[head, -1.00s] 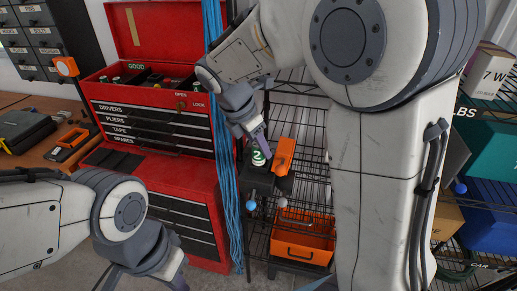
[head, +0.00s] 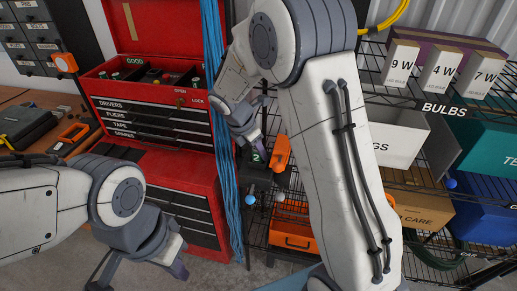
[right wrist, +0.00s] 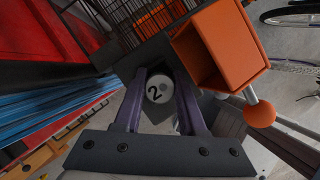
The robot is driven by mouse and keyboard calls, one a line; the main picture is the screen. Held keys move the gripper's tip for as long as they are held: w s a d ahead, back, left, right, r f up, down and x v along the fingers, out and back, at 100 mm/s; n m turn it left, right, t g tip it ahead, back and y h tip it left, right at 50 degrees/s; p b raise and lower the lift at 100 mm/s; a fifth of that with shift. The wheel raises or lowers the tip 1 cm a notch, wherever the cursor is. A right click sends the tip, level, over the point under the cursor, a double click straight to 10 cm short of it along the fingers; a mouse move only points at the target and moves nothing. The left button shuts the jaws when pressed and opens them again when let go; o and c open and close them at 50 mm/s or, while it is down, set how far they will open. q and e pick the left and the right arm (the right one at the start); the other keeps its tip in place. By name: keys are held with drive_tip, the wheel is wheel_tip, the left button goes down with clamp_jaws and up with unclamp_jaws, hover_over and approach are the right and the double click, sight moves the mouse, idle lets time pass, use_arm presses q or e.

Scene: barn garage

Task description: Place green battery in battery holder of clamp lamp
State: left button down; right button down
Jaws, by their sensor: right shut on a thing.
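The battery (head: 258,158) has a green body marked 2, and its pale end shows in the right wrist view (right wrist: 158,90). My right gripper (right wrist: 160,100) is shut on it, one finger on each side. The battery stands over a dark body (head: 264,177) beside an orange hollow part (head: 282,153), which look like the clamp lamp and its holder. The orange part is open towards the right wrist camera (right wrist: 218,50). The battery's lower end is hidden, so I cannot tell if it is seated. My left gripper (head: 142,268) is open and empty at lower left.
A red tool chest (head: 150,135) with an open top tray stands at left, blue cables (head: 222,120) hanging beside it. A wire shelf with an orange bin (head: 292,235) stands behind the lamp. Boxed bulbs (head: 440,65) and coloured bins are at right. A workbench (head: 50,125) is at far left.

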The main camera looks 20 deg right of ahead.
drive_tip(key=shift+s+a+f, duration=0.1)
drive_tip(key=shift+s+f, duration=0.15)
drive_tip(key=shift+f, duration=0.45)
drive_tip(key=c, duration=0.8)
unclamp_jaws()
drive_tip(key=shift+f+b, duration=0.1)
drive_tip(key=shift+b, duration=0.2)
drive_tip(key=shift+o, duration=0.2)
drive_tip(key=shift+r, duration=0.2)
drive_tip(key=w+d+b+v, duration=0.1)
drive_tip(key=w+v, duration=0.1)
drive_tip(key=v, duration=1.1)
drive_tip(key=s+a+f+m+y, duration=0.1)
drive_tip(key=s+a+m, duration=0.3)
drive_tip(key=s, duration=0.5)
drive_tip(key=s+a+f+m+g+y, duration=0.1)
drive_tip(key=s+m, duration=0.4)
drive_tip(key=s, duration=0.5)
drive_tip(key=s+a+f+m+y, duration=0.3)
drive_tip(key=s+a+f+m, duration=0.1)
drive_tip(key=s, duration=0.6)
drive_tip(key=a+m, duration=0.1)
drive_tip(key=a, duration=0.1)
drive_tip(key=shift+a+f, duration=0.3)
drive_tip(key=shift+a, duration=0.05)
